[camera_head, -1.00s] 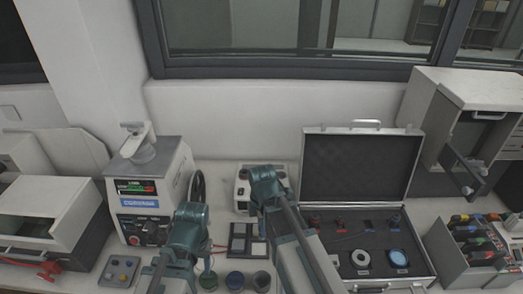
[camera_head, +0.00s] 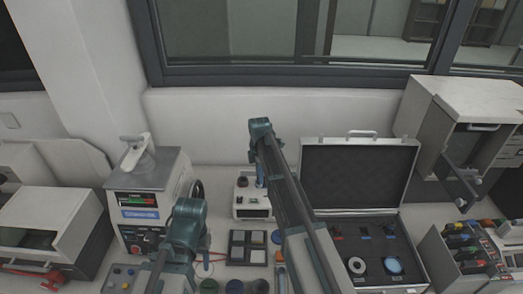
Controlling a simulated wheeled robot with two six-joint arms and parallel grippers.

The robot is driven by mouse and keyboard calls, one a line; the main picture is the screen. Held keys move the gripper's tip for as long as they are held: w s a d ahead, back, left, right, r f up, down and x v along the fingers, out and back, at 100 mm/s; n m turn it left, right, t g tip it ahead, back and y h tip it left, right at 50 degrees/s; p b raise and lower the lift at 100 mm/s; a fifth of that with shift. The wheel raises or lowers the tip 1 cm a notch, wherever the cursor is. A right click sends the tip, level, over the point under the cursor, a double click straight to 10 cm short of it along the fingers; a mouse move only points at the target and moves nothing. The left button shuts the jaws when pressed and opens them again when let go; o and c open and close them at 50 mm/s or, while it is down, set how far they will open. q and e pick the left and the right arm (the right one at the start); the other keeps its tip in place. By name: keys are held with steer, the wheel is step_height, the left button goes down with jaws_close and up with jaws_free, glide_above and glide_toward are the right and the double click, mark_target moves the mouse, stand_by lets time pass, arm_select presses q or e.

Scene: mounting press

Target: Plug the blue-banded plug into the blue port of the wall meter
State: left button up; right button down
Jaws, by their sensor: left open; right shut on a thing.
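A small white box-shaped meter (camera_head: 252,208) with dark fittings on top stands at the back of the bench, near the wall. My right gripper (camera_head: 261,176) hangs down from its raised arm at the meter's top right. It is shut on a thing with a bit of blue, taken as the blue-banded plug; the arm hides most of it. I cannot tell whether the plug touches the meter, and the blue port is not clearly visible. My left gripper (camera_head: 160,274) is low at the front left, open and apart from the meter; its fingers are hard to make out.
A press (camera_head: 152,195) stands left of the meter. An open foam-lined case (camera_head: 357,265) with small plugs and round parts lies to the right. A dark panelled tray (camera_head: 247,247) and several round pots (camera_head: 235,286) are in front. A marker rack (camera_head: 458,262) stands far right.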

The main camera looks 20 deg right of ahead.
arm_select(q)
step_height(320, 180, up, 3)
steer(key=shift+f+p, duration=0.15)
steer(key=shift+p, duration=0.75)
arm_select(e)
steer(key=w+d+r, duration=0.2)
steer(key=w, duration=0.4)
steer(key=shift+w+d+r, duration=0.3)
steer(key=shift+w+r, duration=0.05)
steer(key=shift+f, duration=0.1)
arm_select(q)
steer(key=shift+f+b, duration=1.7)
arm_select(e)
steer(key=shift+f, duration=1.6)
arm_select(q)
steer(key=shift+f+b, duration=0.35)
arm_select(e)
steer(key=shift+f, duration=0.4)
arm_select(q)
steer(key=shift+f, duration=0.15)
arm_select(e)
steer(key=shift+f, duration=0.15)
arm_select(q)
steer(key=shift+f+b, duration=0.6)
steer(key=shift+b, duration=0.15)
arm_select(e)
steer(key=shift+f, duration=0.55)
